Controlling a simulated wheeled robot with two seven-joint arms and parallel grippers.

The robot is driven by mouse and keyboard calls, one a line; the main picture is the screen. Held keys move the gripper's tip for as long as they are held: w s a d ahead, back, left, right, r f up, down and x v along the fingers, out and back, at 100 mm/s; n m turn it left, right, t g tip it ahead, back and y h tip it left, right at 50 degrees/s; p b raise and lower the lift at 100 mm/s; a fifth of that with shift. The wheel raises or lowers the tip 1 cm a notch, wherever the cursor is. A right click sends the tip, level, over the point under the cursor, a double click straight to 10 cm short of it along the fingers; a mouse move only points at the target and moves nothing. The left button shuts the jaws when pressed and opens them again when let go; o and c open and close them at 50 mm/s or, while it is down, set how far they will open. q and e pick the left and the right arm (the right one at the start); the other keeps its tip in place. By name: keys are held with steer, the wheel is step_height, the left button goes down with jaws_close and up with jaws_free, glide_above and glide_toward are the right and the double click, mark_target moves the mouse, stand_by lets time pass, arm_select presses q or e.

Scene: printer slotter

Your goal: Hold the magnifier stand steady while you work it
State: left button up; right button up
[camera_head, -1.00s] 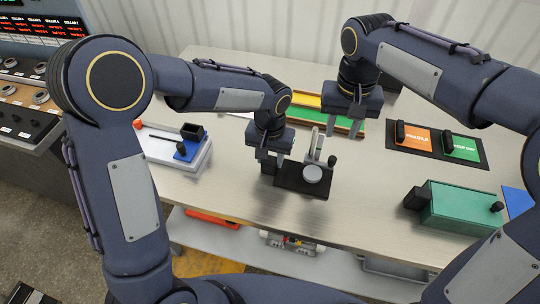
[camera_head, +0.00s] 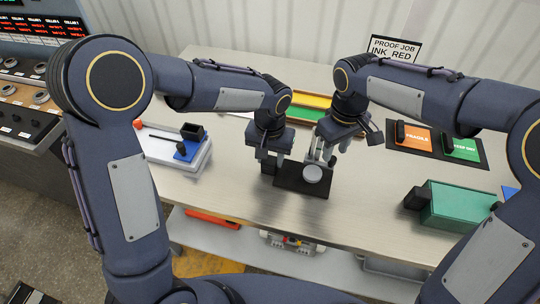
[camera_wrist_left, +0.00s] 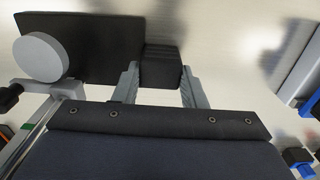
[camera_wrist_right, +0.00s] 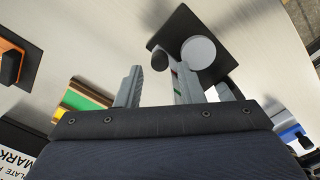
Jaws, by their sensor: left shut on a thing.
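The magnifier stand has a flat black base (camera_head: 312,188), a pale round disc (camera_head: 313,174), a grey post and a black knob (camera_wrist_right: 160,58). The disc shows in the left wrist view (camera_wrist_left: 40,57), with the knob at the left edge. My left gripper (camera_head: 270,164) is shut on the black block (camera_wrist_left: 160,72) at one end of the base. My right gripper (camera_head: 326,152) is by the post. In the right wrist view its fingers are apart, with the knob beyond and between their tips. I cannot tell whether they touch it.
A grey unit with a blue part (camera_head: 189,150) is on the left of the table. A yellow and green tray (camera_head: 308,107) lies behind. Orange (camera_head: 412,139) and green stamp pads and a green box (camera_head: 460,206) are on the right. A "PROOF JOB INK RED" sign (camera_head: 394,49) stands at the back.

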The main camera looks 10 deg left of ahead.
mark_target(333, 158)
steer(key=shift+f, duration=1.55)
steer(key=shift+c, duration=0.3)
steer(key=shift+r, duration=0.1)
jaws_close()
